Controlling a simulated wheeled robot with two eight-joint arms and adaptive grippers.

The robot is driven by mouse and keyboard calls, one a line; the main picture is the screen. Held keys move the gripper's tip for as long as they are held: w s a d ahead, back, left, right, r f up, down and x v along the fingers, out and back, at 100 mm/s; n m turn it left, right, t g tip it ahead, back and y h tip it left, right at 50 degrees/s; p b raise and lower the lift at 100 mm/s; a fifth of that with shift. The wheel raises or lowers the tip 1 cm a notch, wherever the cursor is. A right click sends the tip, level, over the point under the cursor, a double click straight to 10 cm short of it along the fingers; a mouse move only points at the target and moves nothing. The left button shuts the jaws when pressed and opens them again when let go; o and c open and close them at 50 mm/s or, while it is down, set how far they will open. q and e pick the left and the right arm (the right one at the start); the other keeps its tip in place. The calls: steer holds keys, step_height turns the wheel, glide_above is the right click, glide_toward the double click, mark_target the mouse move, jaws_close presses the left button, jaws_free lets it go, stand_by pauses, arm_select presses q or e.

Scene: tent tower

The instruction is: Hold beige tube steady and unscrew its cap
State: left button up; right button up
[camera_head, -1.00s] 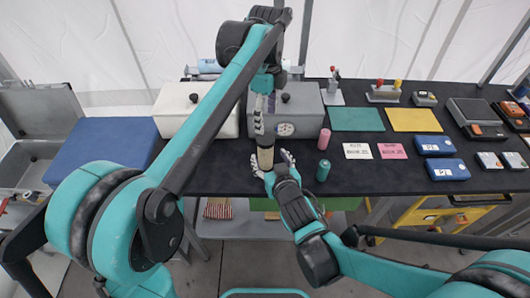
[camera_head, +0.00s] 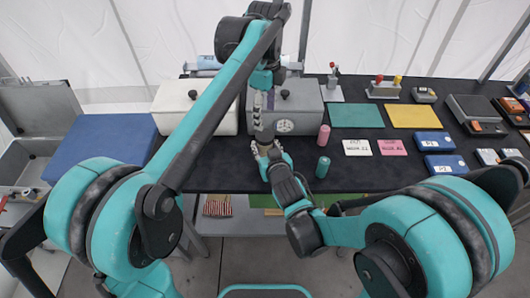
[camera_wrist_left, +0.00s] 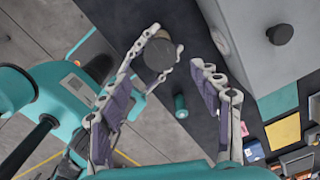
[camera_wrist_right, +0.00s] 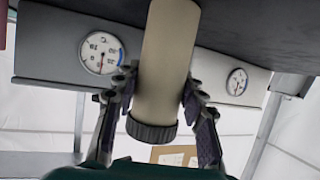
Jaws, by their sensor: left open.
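The beige tube (camera_wrist_right: 165,60) has a dark ribbed cap (camera_wrist_right: 151,131). My right gripper (camera_wrist_right: 158,80) has its fingers against both sides of the tube, just behind the cap. In the head view the cap (camera_head: 264,135) faces up above my right gripper (camera_head: 267,151), which hides most of the tube. My left gripper (camera_head: 263,106) hangs just beyond the cap with its fingers apart and nothing between them. In the left wrist view the cap (camera_wrist_left: 160,55) shows as a dark disc near the left finger; I cannot tell whether they touch.
A pink cylinder (camera_head: 323,135) and a teal cylinder (camera_head: 322,167) stand to the right on the black tabletop (camera_head: 225,175). A white box (camera_head: 190,112) and a grey box (camera_head: 306,112) with gauges stand behind. Green and yellow mats lie to the right.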

mark_target(265, 135)
jaws_close()
arm_select(q)
steer(key=m, duration=0.4)
steer(key=shift+m, duration=0.4)
steer(key=m, duration=0.3)
steer(key=shift+m, duration=0.4)
steer(key=shift+f, duration=0.15)
step_height(265, 135, down, 8)
steer(key=shift+r, duration=0.15)
